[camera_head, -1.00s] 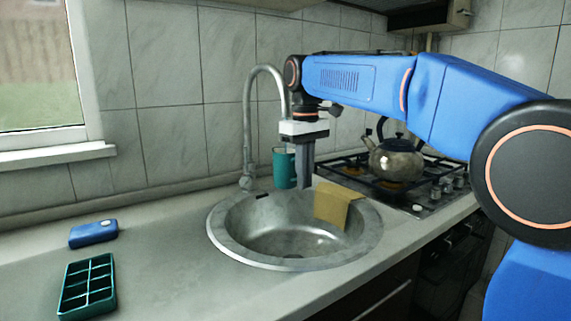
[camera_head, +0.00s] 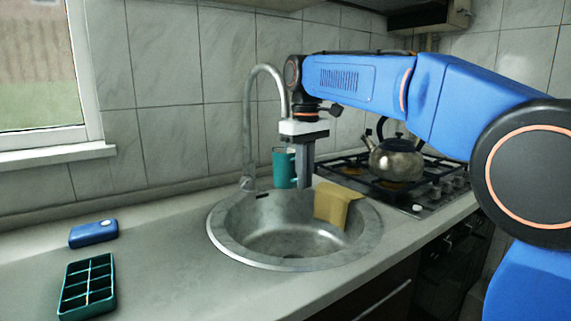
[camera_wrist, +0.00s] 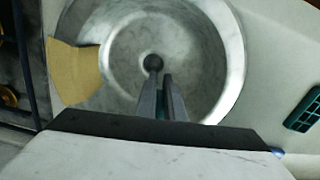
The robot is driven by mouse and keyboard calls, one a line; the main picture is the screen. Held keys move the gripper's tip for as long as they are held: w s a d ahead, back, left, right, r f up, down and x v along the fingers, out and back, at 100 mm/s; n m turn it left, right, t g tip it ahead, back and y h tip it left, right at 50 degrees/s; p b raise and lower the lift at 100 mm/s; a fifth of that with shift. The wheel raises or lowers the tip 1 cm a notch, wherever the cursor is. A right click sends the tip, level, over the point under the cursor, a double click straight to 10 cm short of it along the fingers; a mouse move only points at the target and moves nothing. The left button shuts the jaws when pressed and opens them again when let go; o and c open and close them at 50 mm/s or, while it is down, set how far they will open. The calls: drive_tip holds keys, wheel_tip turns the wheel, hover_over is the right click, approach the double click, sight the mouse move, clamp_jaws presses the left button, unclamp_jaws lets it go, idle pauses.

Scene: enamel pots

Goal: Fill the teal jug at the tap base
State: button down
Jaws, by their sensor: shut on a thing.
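The teal jug (camera_head: 283,168) is upright below the spout of the grey curved tap (camera_head: 249,125), over the back of the round metal sink (camera_head: 226,247). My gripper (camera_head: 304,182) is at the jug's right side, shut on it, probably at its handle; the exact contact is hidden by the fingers. In the wrist view my gripper (camera_wrist: 163,97) points down over the sink (camera_wrist: 205,85), and only a sliver of teal shows between the fingers. The inside of the jug and any water stream cannot be made out.
A tan cloth (camera_head: 333,203) hangs over the sink's right rim. A kettle (camera_head: 396,158) stands on the gas hob (camera_head: 425,195) at right. A blue sponge-like block (camera_head: 93,233) and a teal divided tray (camera_head: 87,287) lie on the left counter, with free room around them.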

drive_tip(key=shift+s, duration=0.1)
drive_tip(key=s, duration=0.8)
drive_tip(key=shift+d, duration=0.3)
idle(1.0)
drive_tip(key=shift+w, duration=4)
drive_tip(key=shift+s+a, duration=0.15)
drive_tip(key=shift+s, duration=1.85)
